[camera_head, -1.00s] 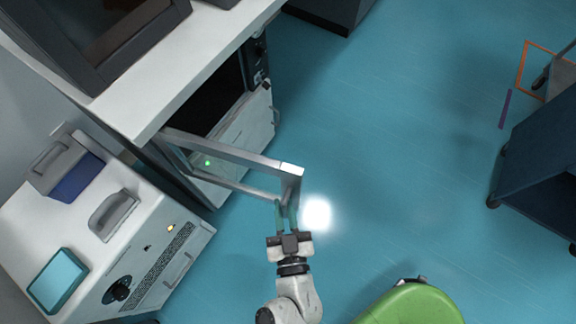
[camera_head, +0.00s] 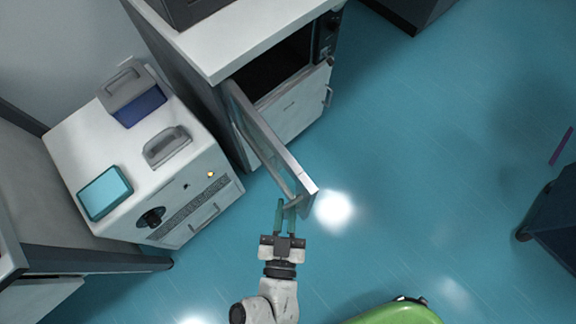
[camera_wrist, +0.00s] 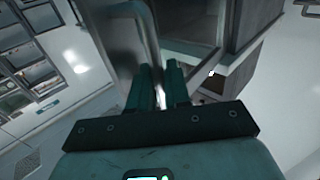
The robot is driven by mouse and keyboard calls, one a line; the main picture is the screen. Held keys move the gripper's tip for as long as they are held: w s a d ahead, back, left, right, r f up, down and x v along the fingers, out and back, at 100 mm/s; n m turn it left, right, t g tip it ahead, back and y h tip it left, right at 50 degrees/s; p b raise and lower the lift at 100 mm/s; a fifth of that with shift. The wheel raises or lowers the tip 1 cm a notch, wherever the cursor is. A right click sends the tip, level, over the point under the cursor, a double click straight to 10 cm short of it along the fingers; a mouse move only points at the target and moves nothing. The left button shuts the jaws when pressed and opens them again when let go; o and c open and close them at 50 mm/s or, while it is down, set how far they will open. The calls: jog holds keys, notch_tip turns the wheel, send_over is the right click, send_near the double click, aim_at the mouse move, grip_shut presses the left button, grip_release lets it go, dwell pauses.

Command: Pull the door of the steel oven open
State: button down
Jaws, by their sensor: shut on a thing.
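The steel oven (camera_head: 324,40) stands under the white counter, with its control panel at the right and its dark cavity partly showing. Its door (camera_head: 272,150) stands swung well out from the cavity, with its free end towards me. My gripper (camera_head: 285,203) is at that free end, shut on the door handle (camera_head: 293,203). In the wrist view, the fingers of my gripper (camera_wrist: 158,82) are around the upright handle bar (camera_wrist: 148,45). The exact contact is partly hidden by the fingers.
A white cabinet (camera_head: 192,213) with a dial and items on top stands left of the door. A closed lower front panel (camera_head: 300,108) is below the oven opening. A green rounded thing (camera_head: 400,312) is at the bottom.

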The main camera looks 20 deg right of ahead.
jog(key=shift+f, duration=0.1)
jog(key=c, duration=1.3)
grip_release()
jog(key=shift+c, duration=0.2)
jog(key=shift+s, duration=0.1)
jog(key=v, duration=1)
jog(key=shift+s+a+b, duration=0.15)
jog(key=shift+s+b, duration=0.2)
jog(key=shift+b, duration=0.05)
